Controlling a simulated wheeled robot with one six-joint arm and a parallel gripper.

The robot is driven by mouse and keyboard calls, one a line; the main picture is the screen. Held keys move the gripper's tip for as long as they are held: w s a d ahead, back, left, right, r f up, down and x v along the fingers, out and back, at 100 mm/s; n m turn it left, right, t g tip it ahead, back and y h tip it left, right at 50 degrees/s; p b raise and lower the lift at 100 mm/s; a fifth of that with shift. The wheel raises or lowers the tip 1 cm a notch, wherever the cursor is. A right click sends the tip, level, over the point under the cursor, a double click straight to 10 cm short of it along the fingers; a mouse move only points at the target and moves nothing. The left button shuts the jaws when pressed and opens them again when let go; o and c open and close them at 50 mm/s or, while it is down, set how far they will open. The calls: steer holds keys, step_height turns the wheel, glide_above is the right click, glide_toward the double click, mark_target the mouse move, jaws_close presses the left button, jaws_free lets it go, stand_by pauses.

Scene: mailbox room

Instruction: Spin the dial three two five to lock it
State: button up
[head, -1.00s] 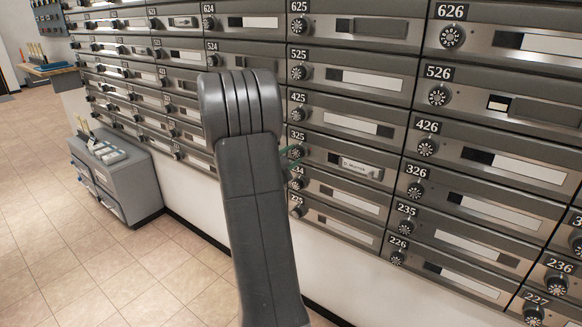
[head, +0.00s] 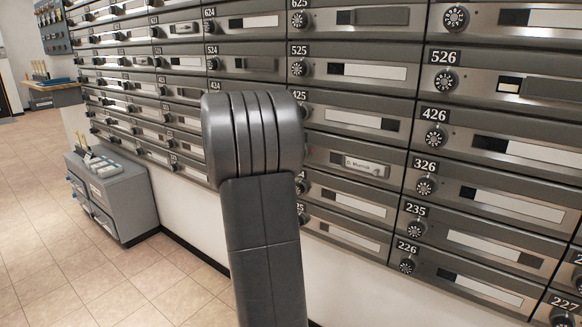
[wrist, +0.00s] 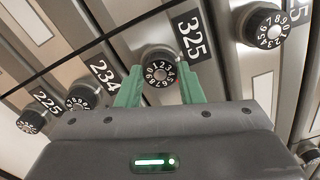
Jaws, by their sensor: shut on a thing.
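The dial of mailbox 325 (wrist: 159,72) is a round black knob with a white number ring, below its 325 plate (wrist: 190,35) in the wrist view. My gripper (wrist: 160,84) has its two green fingers on either side of this dial, shut on it. In the head view my dark grey arm hides the dial, the 325 plate and the fingers. The 325 door (head: 347,163) shows to the right of my arm, flush with its neighbours, with a name label and a small handle.
Neighbouring dials sit close by: the 234 dial (wrist: 82,97) and 225 dial (wrist: 32,121) on one side, another dial (wrist: 264,25) on the other. A grey cabinet (head: 125,195) stands on the tiled floor at left. Floor left of the wall is open.

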steer(key=shift+d+m+b, duration=0.1)
steer(key=shift+m+b, duration=2.05)
steer(key=shift+m, duration=2.85)
steer(key=o, duration=1)
steer(key=shift+s, duration=0.1)
steer(key=p+v, duration=0.3)
steer(key=v, duration=1)
steer(key=shift+s+a, duration=0.25)
steer(key=shift+s, duration=0.05)
steer(key=shift+w, duration=0.1)
